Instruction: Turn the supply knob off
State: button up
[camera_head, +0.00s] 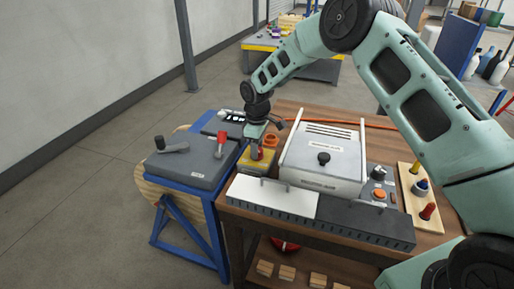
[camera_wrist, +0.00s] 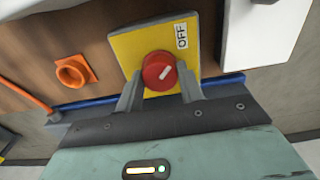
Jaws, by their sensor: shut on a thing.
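The supply knob (camera_wrist: 160,71) is round and red, with a white line on its face. It sits on a yellow plate (camera_wrist: 126,47) marked with an OFF label (camera_wrist: 182,36). In the wrist view the white line slants toward the upper right, roughly toward the label's side. My gripper (camera_wrist: 160,88) has one finger on each side of the knob and is shut on it. In the head view my gripper (camera_head: 257,150) comes down from above onto the yellow box (camera_head: 250,166), hiding most of the knob.
A white-lidded box (camera_head: 323,158) stands right of the yellow box. An orange fitting (camera_wrist: 75,71) is on the wooden bench beside it. A grey panel with a red handle (camera_head: 221,138) and a black lever (camera_head: 170,147) is at the left. An orange button (camera_head: 379,194) is farther right.

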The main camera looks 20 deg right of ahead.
dwell(0.3)
jog(key=o, duration=1)
notch_tip(320, 180, up, 18)
jog(key=shift+f+b, duration=0.25)
jog(key=shift+b, duration=0.95)
